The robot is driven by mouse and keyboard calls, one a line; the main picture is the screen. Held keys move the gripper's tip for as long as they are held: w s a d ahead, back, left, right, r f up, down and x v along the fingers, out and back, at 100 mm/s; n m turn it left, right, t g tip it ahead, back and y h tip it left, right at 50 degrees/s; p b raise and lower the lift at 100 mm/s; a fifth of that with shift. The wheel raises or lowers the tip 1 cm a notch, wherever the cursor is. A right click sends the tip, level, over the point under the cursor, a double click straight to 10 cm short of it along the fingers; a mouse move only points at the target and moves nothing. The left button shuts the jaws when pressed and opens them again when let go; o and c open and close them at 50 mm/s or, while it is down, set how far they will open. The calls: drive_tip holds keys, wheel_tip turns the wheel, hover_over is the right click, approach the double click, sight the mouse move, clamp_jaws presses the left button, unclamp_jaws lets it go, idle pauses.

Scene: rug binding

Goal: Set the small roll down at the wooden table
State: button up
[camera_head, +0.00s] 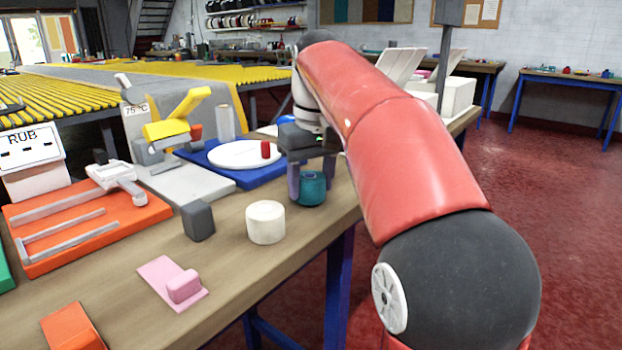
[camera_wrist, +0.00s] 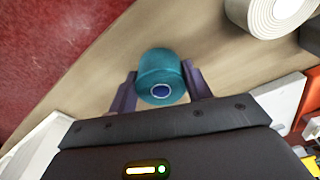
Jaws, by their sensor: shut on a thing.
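A small teal roll (camera_head: 312,188) is held between the fingers of my gripper (camera_head: 308,184) at the right edge of the wooden table (camera_head: 262,270). In the wrist view the roll (camera_wrist: 161,74) sits between the two purple fingertips (camera_wrist: 160,90), its end with a dark blue core facing the camera. My gripper is shut on it and points down at the tabletop. The roll is at or just above the wood; I cannot tell whether it touches.
A blue base with a white disc (camera_head: 243,154) and a red cylinder (camera_head: 265,149) lies behind. A pink piece (camera_head: 173,282) lies nearer. Bare wood lies in front of the teal roll.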

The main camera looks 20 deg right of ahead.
drive_tip(key=shift+f, duration=0.3)
drive_tip(key=o, duration=1.1)
drive_tip(key=shift+c, duration=0.2)
